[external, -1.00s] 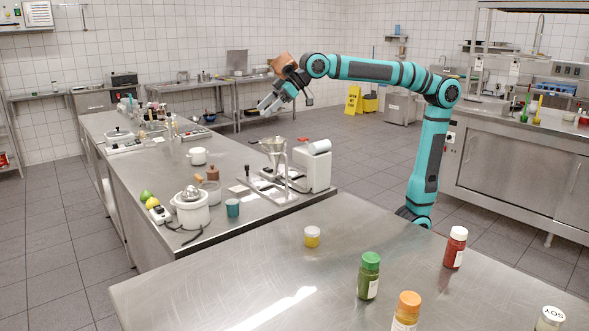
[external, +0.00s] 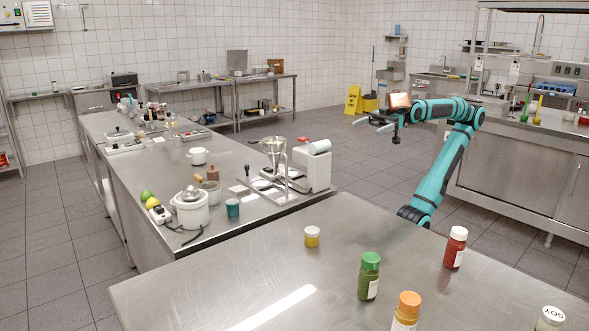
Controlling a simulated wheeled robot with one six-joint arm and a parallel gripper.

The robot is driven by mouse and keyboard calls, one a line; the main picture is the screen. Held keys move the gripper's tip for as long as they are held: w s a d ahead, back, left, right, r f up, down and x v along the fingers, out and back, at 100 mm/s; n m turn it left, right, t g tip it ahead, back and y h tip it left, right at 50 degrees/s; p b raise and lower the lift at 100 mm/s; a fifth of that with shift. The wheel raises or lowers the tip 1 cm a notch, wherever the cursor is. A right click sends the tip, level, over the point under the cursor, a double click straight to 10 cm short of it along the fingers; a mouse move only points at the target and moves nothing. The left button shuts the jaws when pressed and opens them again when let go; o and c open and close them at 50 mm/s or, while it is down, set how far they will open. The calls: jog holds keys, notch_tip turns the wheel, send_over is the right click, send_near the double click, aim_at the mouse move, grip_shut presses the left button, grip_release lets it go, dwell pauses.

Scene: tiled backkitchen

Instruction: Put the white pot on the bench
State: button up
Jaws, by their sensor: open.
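A small white pot (external: 198,156) stands upright on the long steel bench (external: 160,182), near the middle of its top. A larger white pot-like vessel (external: 190,212) with a grey top and a dark cord stands nearer on the same bench; I cannot tell which one the task means. My gripper (external: 367,122) is open and empty. It is raised over the floor to the right of the bench, pointing left, well apart from both white vessels.
A white machine (external: 315,168) and a metal funnel (external: 273,148) stand at the bench's right side. A teal cup (external: 232,208) is beside the larger vessel. A near steel table (external: 230,290) holds several bottles. A yellow floor sign (external: 353,100) stands behind.

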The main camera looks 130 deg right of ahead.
jog(key=shift+n+t+y, duration=0.3)
jog(key=shift+t+y, duration=0.1)
jog(key=s, duration=0.1)
jog(key=s+a+f, duration=0.1)
jog(key=s+f, duration=0.1)
jog(key=shift+s+a+f, duration=0.2)
jog(key=shift+s+a, duration=0.15)
jog(key=shift+a, duration=0.05)
